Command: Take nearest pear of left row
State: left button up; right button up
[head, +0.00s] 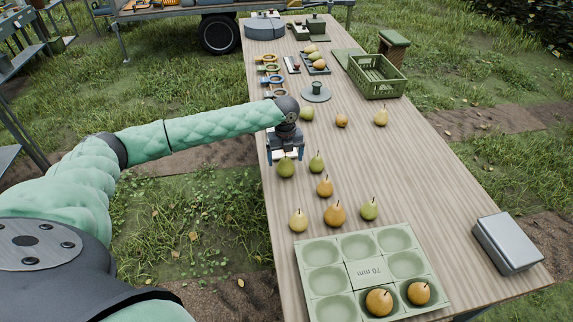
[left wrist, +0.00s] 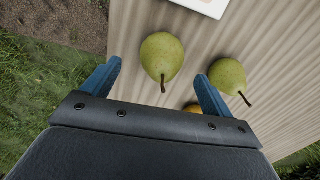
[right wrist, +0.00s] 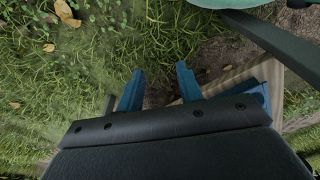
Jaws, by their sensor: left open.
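My left gripper (head: 285,156) is open over the left edge of the table, pointing down. A green pear (head: 285,168) stands just below and in front of it; in the left wrist view this pear (left wrist: 162,55) shows between the blue fingers, not gripped. A second green pear (head: 316,162) stands just right, beyond the right finger. Nearer are a yellow-orange pear (head: 324,186), a pale yellow pear (head: 299,221), an orange pear (head: 335,214) and a green pear (head: 369,209). My right gripper (right wrist: 160,80) has its fingers apart and empty, above grass and soil.
A green sizing tray (head: 372,273) marked 70 mm holds two orange pears in its near cups. A metal box (head: 506,243) lies at the right edge. Farther pears, a plate with a cup (head: 316,95) and a green crate (head: 376,77) stand beyond. The table's right middle is clear.

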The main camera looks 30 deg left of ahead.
aim_at(286, 165)
pick_arm(q)
jog(key=shift+f, duration=0.2)
jog(key=shift+w+f+p, duration=0.15)
jog(key=shift+f+p, duration=0.2)
jog(key=shift+p, duration=0.05)
notch_tip(286, 165, down, 3)
jog(key=shift+f+p, duration=0.15)
jog(key=shift+p, duration=0.7)
jog(key=shift+f, duration=0.6)
pick_arm(e)
notch_tip(286, 165, down, 6)
jog(key=d, duration=0.1)
jog(key=shift+s+f+t, duration=0.2)
jog(key=shift+s+t, duration=0.1)
pick_arm(q)
jog(key=shift+c, duration=0.5)
jog(key=shift+r, duration=0.1)
jog(key=c, duration=1.1)
pick_arm(e)
jog(key=shift+d, duration=0.1)
